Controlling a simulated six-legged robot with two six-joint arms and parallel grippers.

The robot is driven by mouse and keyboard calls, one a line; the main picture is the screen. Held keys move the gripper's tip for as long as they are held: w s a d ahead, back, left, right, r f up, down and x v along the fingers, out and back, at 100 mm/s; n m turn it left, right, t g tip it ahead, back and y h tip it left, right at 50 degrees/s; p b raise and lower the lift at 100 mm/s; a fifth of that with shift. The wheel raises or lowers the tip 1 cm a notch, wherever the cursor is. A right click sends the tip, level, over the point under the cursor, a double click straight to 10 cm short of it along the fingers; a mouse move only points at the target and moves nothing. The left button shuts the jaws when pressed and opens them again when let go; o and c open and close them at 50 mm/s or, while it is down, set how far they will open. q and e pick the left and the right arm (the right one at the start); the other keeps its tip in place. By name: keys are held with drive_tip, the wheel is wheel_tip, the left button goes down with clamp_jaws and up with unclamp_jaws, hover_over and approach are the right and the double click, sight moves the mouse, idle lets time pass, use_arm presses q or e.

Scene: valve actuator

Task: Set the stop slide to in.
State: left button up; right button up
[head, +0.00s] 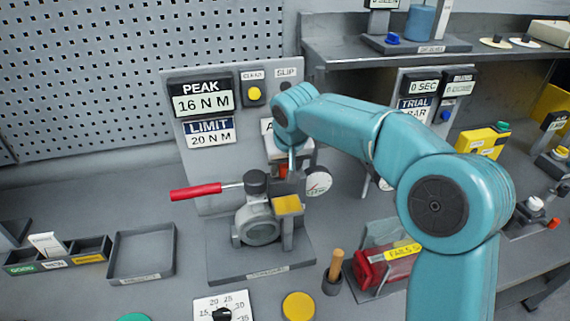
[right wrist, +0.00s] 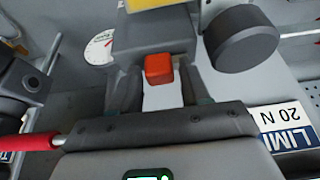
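The stop slide appears to be the small orange-red block (right wrist: 158,68) sticking out of a grey housing (right wrist: 150,35) in the right wrist view. In the head view a bit of its orange-red (head: 283,172) shows just below my right gripper (head: 290,160), behind the yellow-topped post (head: 287,204). In the right wrist view the two fingers of my right gripper (right wrist: 158,92) are apart, one on each side of the block, with a visible gap on both sides. Whether the slide is in or out is hard to tell. My left gripper is not in view.
The valve stands on a grey base plate (head: 262,262). A red-handled lever (head: 196,192) reaches left and a dial gauge (head: 318,182) sits at right. Behind is a panel with PEAK and LIMIT displays (head: 202,98). An empty tray (head: 142,254) lies left; a red tool (head: 385,268) lies right.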

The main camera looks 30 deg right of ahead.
drive_tip(key=shift+r, duration=0.1)
clamp_jaws()
drive_tip(key=shift+w+a+r, duration=0.1)
drive_tip(key=shift+a, duration=0.35)
drive_tip(key=shift+o, duration=1.8)
unclamp_jaws()
drive_tip(key=shift+d, duration=0.1)
